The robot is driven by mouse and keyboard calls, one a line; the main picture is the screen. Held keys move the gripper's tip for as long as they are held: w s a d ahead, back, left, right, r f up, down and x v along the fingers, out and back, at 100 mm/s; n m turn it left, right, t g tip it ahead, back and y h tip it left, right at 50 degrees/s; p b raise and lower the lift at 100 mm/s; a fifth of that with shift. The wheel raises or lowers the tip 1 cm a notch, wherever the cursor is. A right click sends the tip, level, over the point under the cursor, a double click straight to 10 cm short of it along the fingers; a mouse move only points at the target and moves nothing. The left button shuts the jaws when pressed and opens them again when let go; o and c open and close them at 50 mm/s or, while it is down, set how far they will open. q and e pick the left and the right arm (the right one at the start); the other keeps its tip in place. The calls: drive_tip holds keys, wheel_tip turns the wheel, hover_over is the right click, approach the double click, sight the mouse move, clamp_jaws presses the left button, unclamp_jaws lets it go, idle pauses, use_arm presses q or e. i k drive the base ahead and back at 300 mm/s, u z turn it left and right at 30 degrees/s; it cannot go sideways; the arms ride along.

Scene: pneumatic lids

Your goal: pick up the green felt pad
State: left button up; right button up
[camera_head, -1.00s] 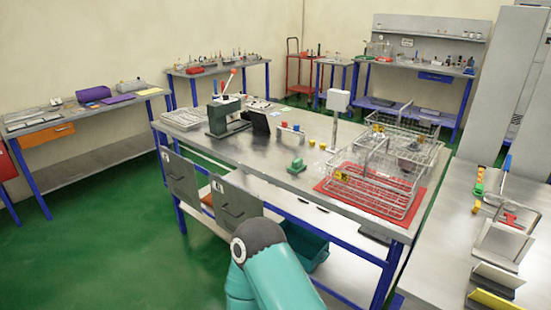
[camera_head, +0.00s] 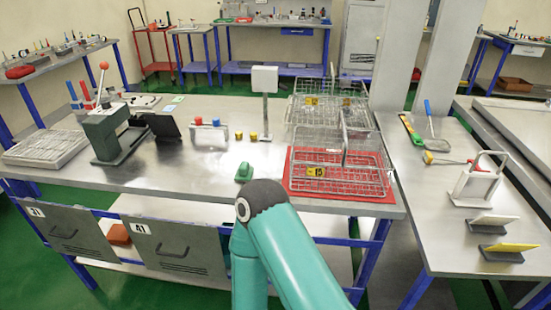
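I cannot make out a felt pad for certain. A small green object (camera_head: 244,172) lies near the front edge of the middle bench, just behind my teal arm link; it looks more like a block than a flat pad. A pale green flat piece (camera_head: 168,108) lies further back on the same bench, beside a dark tilted panel. It is too small to tell its material. Neither gripper shows; only a teal arm link with a dark joint rises from the bottom middle.
The metal bench (camera_head: 120,178) holds a dark green press (camera_head: 112,132), a post with a white box (camera_head: 265,80), and wire baskets (camera_head: 340,170) on a red mat (camera_head: 312,191). A right bench (camera_head: 425,195) carries tools and a metal holder (camera_head: 474,185). Drawers hang below the front edge.

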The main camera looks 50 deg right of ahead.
sight(245, 172)
drive_tip(key=z, duration=0.3)
drive_tip(key=i, duration=0.95)
drive_tip(key=z, duration=0.4)
drive_tip(key=k, duration=0.95)
drive_tip(key=z, duration=0.2)
drive_tip(key=i, duration=0.95)
drive_tip(key=u, duration=0.05)
